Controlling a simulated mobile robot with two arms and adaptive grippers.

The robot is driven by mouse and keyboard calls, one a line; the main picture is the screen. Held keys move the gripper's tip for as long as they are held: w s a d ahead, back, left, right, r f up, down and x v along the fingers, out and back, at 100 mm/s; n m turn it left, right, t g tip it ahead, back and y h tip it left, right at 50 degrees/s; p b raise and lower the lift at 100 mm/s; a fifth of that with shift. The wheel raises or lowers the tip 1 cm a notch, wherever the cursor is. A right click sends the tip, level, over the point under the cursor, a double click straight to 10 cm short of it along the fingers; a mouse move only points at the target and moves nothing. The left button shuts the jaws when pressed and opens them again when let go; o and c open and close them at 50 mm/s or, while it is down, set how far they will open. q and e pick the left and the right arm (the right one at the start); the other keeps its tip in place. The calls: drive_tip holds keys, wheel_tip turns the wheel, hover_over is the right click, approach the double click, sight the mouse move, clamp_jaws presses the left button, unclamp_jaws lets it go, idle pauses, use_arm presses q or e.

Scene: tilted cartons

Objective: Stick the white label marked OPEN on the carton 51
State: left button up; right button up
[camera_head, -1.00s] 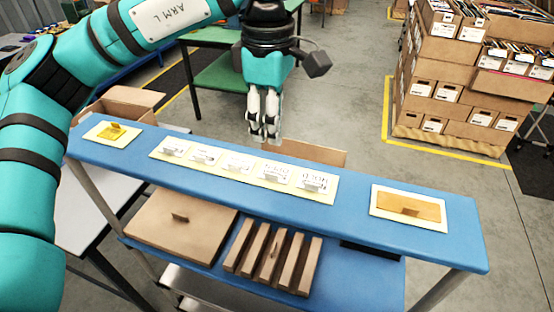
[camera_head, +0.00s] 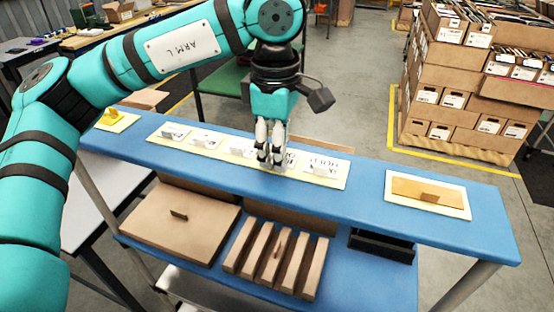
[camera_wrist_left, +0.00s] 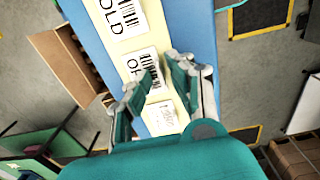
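A pale yellow strip (camera_head: 222,152) on the blue shelf carries a row of white labels with small raised tabs. In the left wrist view, a label whose visible letters read "OP" (camera_wrist_left: 143,66) lies at the fingertips, beside one ending in "OLD" (camera_wrist_left: 120,14). My left gripper (camera_head: 271,160) points down over the strip, fingers apart, partly covering labels. In the wrist view its fingers (camera_wrist_left: 157,76) straddle the lower part of the "OP" label; contact cannot be told. No carton number is legible, so carton 51 cannot be identified. My right gripper is not in view.
The blue shelf (camera_head: 380,208) also bears an orange-brown card (camera_head: 405,188) at right and a yellow piece (camera_head: 110,117) at left. A brown carton (camera_wrist_left: 62,64) stands beyond the shelf. Below are a flat brown box (camera_head: 165,228) and upright brown slats. Stacked boxes (camera_head: 460,90) stand back right.

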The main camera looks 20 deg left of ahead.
use_arm(q)
drive_tip(key=shift+c, duration=0.4)
drive_tip(key=c, duration=0.3)
clamp_jaws()
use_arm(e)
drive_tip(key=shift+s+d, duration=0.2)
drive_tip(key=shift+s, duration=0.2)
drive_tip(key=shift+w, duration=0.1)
use_arm(q)
drive_tip(key=shift+r, duration=0.15)
